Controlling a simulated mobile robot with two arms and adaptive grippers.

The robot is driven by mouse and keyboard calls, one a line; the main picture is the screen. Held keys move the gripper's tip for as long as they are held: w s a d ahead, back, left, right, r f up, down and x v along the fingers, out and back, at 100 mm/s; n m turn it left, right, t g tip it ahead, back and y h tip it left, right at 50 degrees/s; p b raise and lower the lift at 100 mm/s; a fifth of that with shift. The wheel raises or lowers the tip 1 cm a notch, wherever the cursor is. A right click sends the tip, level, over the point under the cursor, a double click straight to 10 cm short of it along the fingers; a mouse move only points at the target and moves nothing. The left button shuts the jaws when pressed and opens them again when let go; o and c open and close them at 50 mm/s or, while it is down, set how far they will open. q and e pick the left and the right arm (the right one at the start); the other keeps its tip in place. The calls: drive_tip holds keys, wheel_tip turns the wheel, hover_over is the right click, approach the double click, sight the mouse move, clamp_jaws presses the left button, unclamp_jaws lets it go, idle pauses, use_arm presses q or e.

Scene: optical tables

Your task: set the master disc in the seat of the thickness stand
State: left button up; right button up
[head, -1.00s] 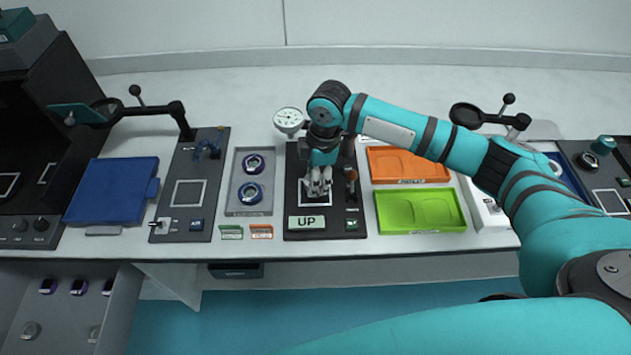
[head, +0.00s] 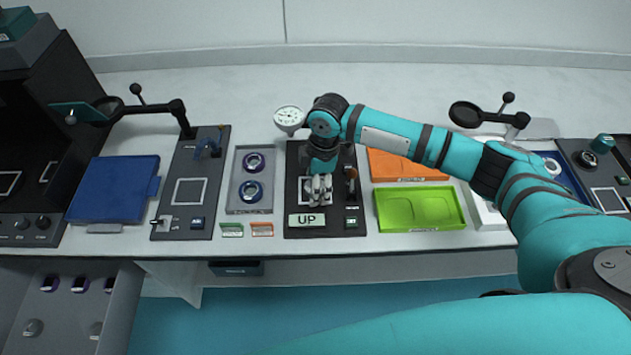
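The thickness stand (head: 295,177) is a black plate with a round white dial gauge (head: 289,117) at its back left, a white-outlined square seat and an "UP" label (head: 306,220) at the front. My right gripper (head: 319,195) points down over the seat and covers most of it. Its fingers look close together, but I cannot make out whether a disc is between them or under them. Two dark discs with ring-shaped tops, one purple (head: 253,162) and one blue (head: 251,191), sit in a grey tray (head: 237,208) left of the stand. I cannot tell whether either is the master disc. My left gripper is out of view.
Orange (head: 402,176) and green (head: 450,224) trays lie right of the stand, close to my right arm. A brown-topped knob (head: 351,174) stands just right of the gripper. A blue tray (head: 112,190) and another black station (head: 183,224) are at left. An open drawer (head: 68,318) is below.

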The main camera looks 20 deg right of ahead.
wheel_tip(320, 180, up, 12)
drive_tip(key=d+b, duration=0.1)
drive_tip(key=shift+d, duration=0.2)
